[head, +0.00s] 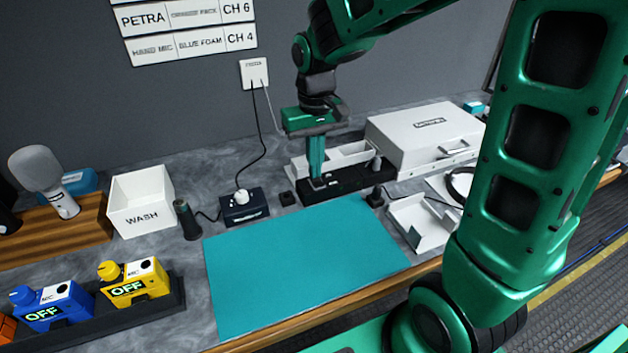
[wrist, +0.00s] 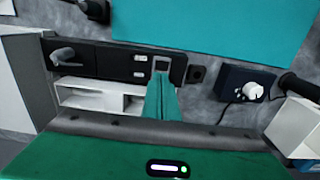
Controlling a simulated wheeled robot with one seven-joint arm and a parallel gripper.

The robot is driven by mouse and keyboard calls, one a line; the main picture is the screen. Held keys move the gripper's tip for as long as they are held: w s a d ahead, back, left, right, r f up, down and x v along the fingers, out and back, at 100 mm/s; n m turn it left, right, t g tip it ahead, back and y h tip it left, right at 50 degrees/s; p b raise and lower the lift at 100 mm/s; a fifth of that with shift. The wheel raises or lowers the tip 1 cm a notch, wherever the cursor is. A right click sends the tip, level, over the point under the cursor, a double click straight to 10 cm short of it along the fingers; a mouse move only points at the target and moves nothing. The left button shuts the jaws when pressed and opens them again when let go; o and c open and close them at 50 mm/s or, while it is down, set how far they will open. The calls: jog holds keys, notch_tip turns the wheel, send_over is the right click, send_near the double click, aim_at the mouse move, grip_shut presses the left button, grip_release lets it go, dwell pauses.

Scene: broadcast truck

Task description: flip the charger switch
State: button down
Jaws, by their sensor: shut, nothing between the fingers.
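The charger is a long black base (head: 350,181) at the back of the counter, behind the teal mat. In the wrist view the charger (wrist: 108,68) has a small pale-framed switch (wrist: 162,63) at its right end.
A white divided tray (head: 345,153) and a white case (head: 425,135) stand behind the charger. A dark blue box with a white knob (head: 243,198) stands to the left, near a small black block (head: 287,199). The teal mat (head: 300,258) in front is clear.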

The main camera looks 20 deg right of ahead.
jog(key=shift+f, duration=0.15)
notch_tip(320, 180, up, 7)
dwell(1.0)
dwell(0.4)
jog(key=s+d+f+m, duration=0.2)
jog(key=s+d+m, duration=0.1)
jog(key=s+d, duration=0.5)
jog(key=s+d+f+m, duration=0.2)
jog(key=s+d, duration=0.7)
jog(key=s, duration=0.6)
jog(key=shift+s+d+m, duration=0.15)
jog(key=shift+d+m, duration=0.05)
jog(key=shift+m, duration=0.5)
